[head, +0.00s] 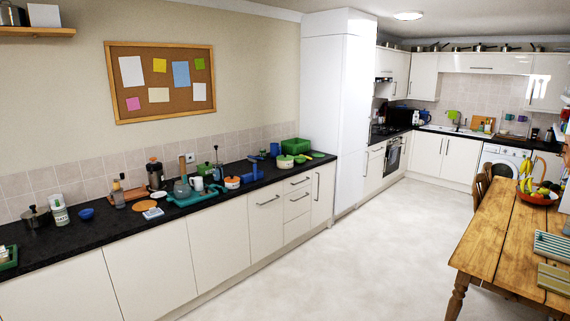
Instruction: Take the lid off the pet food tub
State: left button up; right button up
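I cannot pick out a pet food tub with certainty in the head view. A small whitish tub (60,212) with a green label stands upright on the left part of the black counter (105,232). The label is too small to read clearly, and I cannot tell whether this is the pet food tub. Neither of my grippers is in view.
Several small items crowd the counter, including a dark pot (37,218), a blue bowl (86,214), a teal tray (190,196) and a green crate (295,146). A wooden table (510,240) with a fruit bowl (537,198) stands right. The floor between is clear.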

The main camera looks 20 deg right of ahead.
aim_at(285, 158)
jog(key=z, duration=0.5)
jog(key=i, duration=2.15)
jog(key=z, duration=0.5)
jog(key=i, duration=2.3)
jog(key=u, duration=0.7)
jog(key=i, duration=2.2)
jog(key=u, duration=0.55)
